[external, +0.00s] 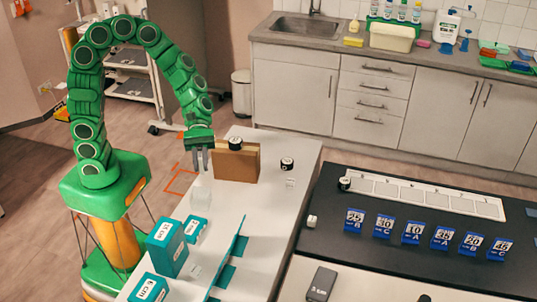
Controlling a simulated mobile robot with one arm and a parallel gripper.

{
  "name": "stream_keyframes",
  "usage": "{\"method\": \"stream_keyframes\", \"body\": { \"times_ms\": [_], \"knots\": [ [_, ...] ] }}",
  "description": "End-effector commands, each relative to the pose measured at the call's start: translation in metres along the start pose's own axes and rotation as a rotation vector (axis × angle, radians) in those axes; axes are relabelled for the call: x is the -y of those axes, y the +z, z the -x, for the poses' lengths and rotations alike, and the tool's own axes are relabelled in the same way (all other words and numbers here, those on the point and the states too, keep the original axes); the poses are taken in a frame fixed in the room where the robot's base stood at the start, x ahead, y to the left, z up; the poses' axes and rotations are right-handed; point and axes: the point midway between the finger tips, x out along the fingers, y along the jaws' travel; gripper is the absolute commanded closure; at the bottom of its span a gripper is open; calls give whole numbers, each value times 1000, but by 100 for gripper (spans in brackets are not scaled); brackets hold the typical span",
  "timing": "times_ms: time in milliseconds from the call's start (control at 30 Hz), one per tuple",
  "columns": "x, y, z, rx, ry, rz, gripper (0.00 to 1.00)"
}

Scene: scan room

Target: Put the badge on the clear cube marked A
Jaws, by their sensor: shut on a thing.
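My gripper (199,161) points down above the white table, left of a brown box. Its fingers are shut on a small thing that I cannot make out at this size. A clear, whitish cube (201,197) stands on the table below and slightly in front of the fingers, apart from them. I cannot read a letter on it. I cannot pick out the badge with certainty. A small pale, label-like patch (290,183) shows on the table to the right.
The brown box (238,165) carries a black round piece (235,143); another black piece (287,163) stands to its right. Teal boxes (166,248) and a teal upright divider (232,252) occupy the near table. A dark counter (400,262) with blue number cards stands right.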

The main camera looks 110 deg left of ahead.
Motion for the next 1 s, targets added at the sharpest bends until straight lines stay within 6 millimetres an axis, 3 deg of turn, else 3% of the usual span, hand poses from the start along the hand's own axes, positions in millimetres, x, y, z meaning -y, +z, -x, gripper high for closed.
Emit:
{"method": "stream_keyframes", "body": {
  "times_ms": [233,500,1000],
  "knots": [
    [20,-9,-10,2,-65,-26,100],
    [19,-38,-21,2,-65,-23,100],
    [19,-67,-33,2,-65,-24,100]
  ]
}}
